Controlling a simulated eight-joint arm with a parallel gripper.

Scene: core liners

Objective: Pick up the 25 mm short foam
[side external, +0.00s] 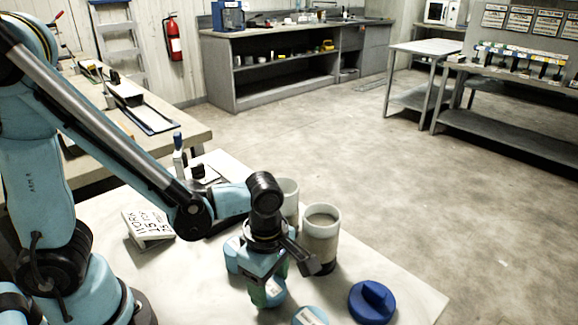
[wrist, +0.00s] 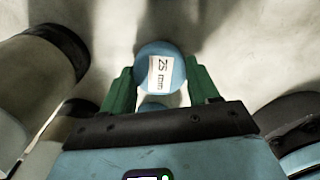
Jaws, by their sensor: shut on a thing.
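A round blue foam piece (wrist: 174,75) with a white label reading "25 mm" sits between the two green fingers in the wrist view. My gripper (wrist: 160,68) is shut on it, with one finger at each side. In the side external view my gripper (side external: 268,291) points down low over the light table, right in front of the liners. Whether the foam touches the table is hard to tell. A second blue patch (wrist: 152,106) shows between the fingers nearer the palm; what it is cannot be told.
Two pale, open-topped liners (side external: 321,238) stand close behind my gripper. A dark blue cap (side external: 372,304) lies at right, and a light-blue labelled piece (side external: 311,316) lies at the front edge of the picture. A printed card (side external: 148,224) stands at left.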

